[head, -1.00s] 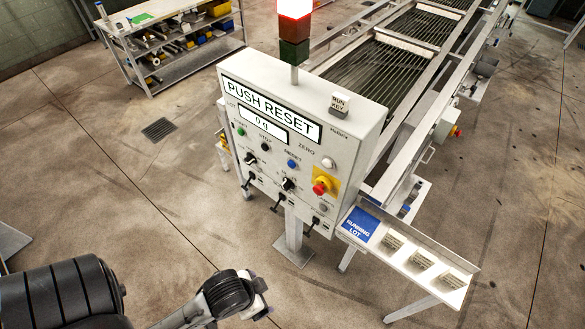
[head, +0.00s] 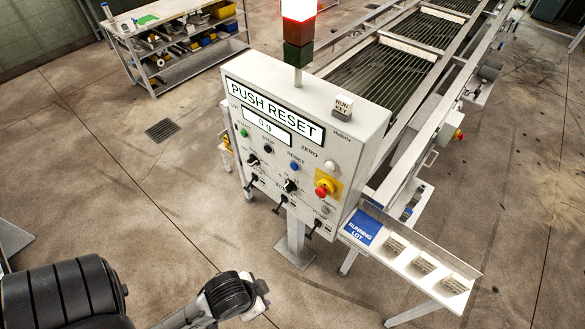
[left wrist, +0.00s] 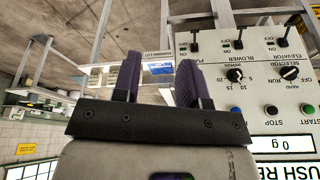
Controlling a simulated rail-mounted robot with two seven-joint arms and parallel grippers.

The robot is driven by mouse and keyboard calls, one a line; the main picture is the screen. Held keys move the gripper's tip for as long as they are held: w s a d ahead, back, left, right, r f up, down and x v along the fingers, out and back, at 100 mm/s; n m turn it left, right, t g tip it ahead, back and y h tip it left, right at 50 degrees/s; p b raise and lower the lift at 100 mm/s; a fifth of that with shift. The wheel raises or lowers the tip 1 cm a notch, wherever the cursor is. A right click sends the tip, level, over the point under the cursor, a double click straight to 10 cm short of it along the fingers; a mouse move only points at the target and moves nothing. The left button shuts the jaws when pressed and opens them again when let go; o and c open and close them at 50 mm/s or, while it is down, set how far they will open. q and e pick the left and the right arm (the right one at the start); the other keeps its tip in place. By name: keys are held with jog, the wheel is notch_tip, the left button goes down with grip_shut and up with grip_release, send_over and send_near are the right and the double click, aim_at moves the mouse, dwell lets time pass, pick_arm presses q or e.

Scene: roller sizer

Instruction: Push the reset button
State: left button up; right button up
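The blue reset button (head: 294,166) sits on the front of the white control panel (head: 350,150), below the lit display (head: 272,109) reading "PUSH RESET". My left gripper (head: 263,296) is low at the bottom of the head view, in front of and below the panel and well apart from the button. In the left wrist view, its two dark fingers (left wrist: 158,82) are spread with nothing between them. The panel shows upside down at the right there, with a bluish button (left wrist: 237,110) just beside the gripper body. My right gripper is not in view.
A yellow and red emergency stop (head: 325,189), a black stop button (head: 268,149) and a green start button (head: 244,133) share the panel. Selector knobs and toggle switches sit below. A tray stand (head: 420,250) is at the right. Open floor lies left of the panel.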

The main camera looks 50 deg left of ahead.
pick_arm(q)
grip_shut()
dwell(1.0)
